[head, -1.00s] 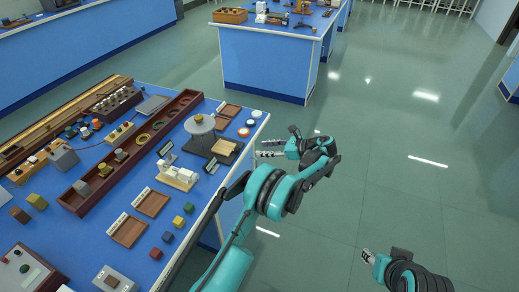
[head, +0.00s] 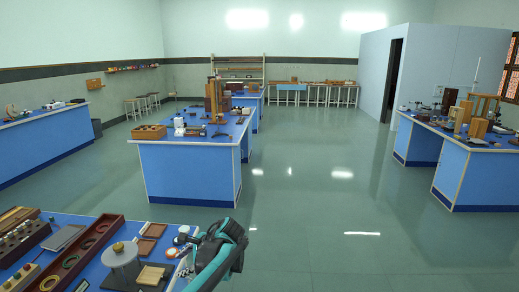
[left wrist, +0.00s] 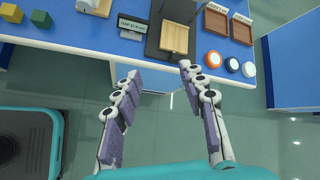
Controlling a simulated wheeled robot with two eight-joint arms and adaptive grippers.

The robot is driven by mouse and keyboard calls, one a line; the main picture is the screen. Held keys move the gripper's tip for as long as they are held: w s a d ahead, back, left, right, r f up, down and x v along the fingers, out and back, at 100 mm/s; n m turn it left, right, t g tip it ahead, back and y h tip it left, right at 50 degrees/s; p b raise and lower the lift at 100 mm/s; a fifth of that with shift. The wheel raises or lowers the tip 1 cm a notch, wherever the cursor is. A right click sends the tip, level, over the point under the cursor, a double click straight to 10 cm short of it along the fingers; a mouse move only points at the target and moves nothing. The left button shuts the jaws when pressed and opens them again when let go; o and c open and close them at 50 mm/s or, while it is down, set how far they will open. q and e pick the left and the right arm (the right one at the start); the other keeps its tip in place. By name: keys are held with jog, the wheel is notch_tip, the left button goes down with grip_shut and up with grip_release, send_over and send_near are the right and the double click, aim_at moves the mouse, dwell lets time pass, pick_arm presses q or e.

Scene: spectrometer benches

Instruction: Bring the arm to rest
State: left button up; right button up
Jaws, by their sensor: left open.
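My left gripper (head: 188,254) shows at the bottom of the head view, by the right edge of the near blue bench (head: 190,228). In the left wrist view my left gripper (left wrist: 158,75) is open, with nothing between its two jointed fingers. The fingertips appear over the bench's front edge, close to a wooden block (left wrist: 174,38) on a dark stand. My right gripper is in neither current view.
The near bench holds a round grey platform (head: 121,256), a long dark red tray (head: 92,254) and small wooden trays (left wrist: 216,22). White, blue and orange-rimmed round pieces (left wrist: 213,59) lie near its edge. Another blue bench (head: 185,170) stands ahead. Open floor (head: 320,225) lies to the right.

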pick_arm(q)
jog(key=s+d+r+n+t+h, duration=0.25)
jog(key=s+n+h, duration=0.35)
jog(key=s, duration=1)
jog(key=s+d+f+n+t+h, duration=0.1)
jog(key=s+d+n, duration=0.1)
jog(key=s+n, duration=0.2)
jog(key=s+d+f+n+t+h, duration=0.1)
jog(key=s+n, duration=0.3)
jog(key=s, duration=0.5)
jog(key=shift+d+f+h, duration=0.3)
jog(key=shift+d+f, duration=0.45)
